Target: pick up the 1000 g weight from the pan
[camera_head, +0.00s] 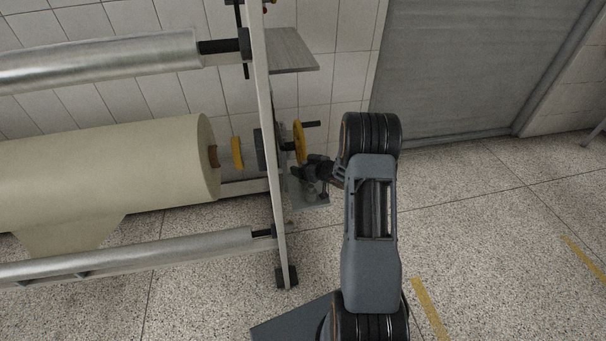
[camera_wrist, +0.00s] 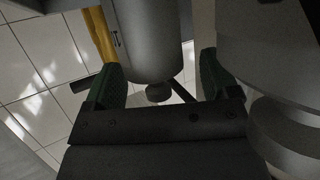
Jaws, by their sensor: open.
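My gripper (camera_head: 312,173) is open at the pan (camera_head: 318,204) on the right side of the stand. In the wrist view my gripper (camera_wrist: 161,72) has its green-padded fingers on either side of a grey cylindrical weight (camera_wrist: 147,38) with a small knob. It appears inverted in this view. A larger grey weight (camera_wrist: 262,45) stands close beside the right finger. In the head view the weights are small, dark and partly hidden by my gripper. Finger contact with the weight cannot be told.
A yellow handwheel (camera_head: 299,143) with a dark handle sits just above the pan. The stand's upright plate (camera_head: 267,120) is immediately left of it, with a large paper roll (camera_head: 110,160) beyond. A grey shelf (camera_head: 290,50) juts out higher up. Floor to the right is clear.

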